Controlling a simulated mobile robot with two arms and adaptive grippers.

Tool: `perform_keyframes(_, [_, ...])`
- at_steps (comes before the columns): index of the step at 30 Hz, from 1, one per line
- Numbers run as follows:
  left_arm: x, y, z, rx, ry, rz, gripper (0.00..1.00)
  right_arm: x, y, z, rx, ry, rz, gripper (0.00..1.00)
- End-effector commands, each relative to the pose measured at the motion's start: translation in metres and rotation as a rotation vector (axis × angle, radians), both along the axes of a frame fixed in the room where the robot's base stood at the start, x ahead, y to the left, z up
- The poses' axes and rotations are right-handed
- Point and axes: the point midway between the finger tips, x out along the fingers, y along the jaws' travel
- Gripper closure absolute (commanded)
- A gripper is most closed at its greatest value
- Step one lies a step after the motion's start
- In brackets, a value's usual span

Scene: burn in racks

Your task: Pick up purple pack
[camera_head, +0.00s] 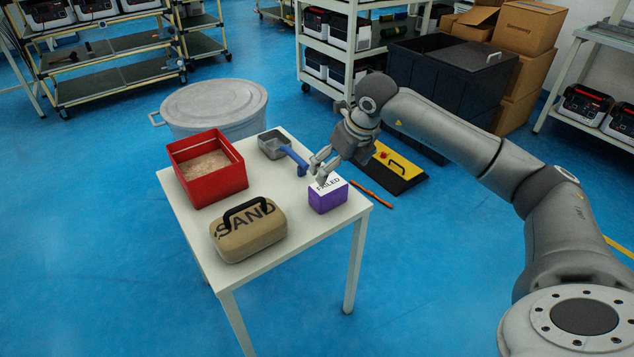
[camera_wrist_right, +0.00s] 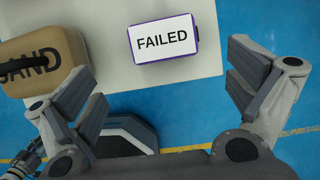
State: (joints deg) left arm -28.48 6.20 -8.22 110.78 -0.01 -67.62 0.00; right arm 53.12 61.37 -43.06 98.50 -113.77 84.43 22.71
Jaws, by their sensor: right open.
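The purple pack (camera_head: 328,197) stands near the right corner of the white table (camera_head: 262,273), with a white label reading FAILED on its top. In the right wrist view the purple pack (camera_wrist_right: 163,39) lies ahead of the fingertips, between their two lines and nearer the top of the picture. My right gripper (camera_head: 322,168) is open and empty just above and behind the pack. In the right wrist view its two fingers (camera_wrist_right: 165,85) are spread wide, with the pack apart from both. My left gripper is in neither view.
On the table are a tan SAND case (camera_head: 248,235), a red box (camera_head: 207,180) and a grey scoop (camera_head: 273,144) with a blue handle. A grey bin (camera_head: 212,108) stands behind. A yellow and black case (camera_head: 396,168) and an orange tool (camera_head: 371,192) lie on the floor.

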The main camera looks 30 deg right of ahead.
Motion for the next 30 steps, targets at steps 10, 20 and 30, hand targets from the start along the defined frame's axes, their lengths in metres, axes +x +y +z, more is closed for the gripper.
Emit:
perform_keyframes(10, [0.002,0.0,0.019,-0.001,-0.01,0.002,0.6,0.017,0.0,-0.044,-0.003,0.004,-0.003,0.0])
perform_keyframes(20, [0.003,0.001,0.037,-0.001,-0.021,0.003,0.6,0.029,0.0,-0.077,-0.002,0.005,-0.003,0.0])
perform_keyframes(30, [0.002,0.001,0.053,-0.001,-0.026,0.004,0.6,0.04,0.0,-0.1,-0.004,0.003,-0.002,0.0])
